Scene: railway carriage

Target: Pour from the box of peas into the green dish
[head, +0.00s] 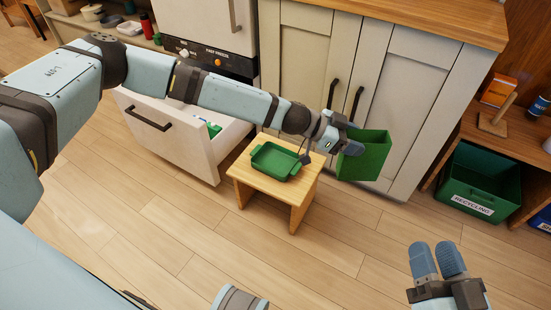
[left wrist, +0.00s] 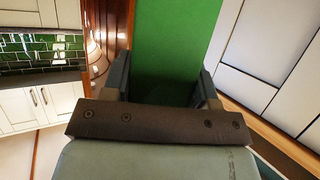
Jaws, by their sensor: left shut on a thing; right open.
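The green box of peas (head: 372,157) is held in my left gripper (head: 352,143), which is shut on it. The box also fills the top middle of the left wrist view (left wrist: 178,45), between the fingers (left wrist: 165,85). In the head view it is to the right of the green dish and the stool, in front of the cabinet doors. I cannot see its contents. The green dish (head: 275,160), shallow with two handles, sits on a small wooden stool; no peas show in it. My right gripper (head: 438,261) is open and empty above the floor at the lower right.
The wooden stool (head: 301,196) stands before a pale cabinet (head: 336,70). An open white drawer (head: 190,147) is left of it. A green recycling crate (head: 459,193) sits under a wooden shelf at the right. The floor in front is clear.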

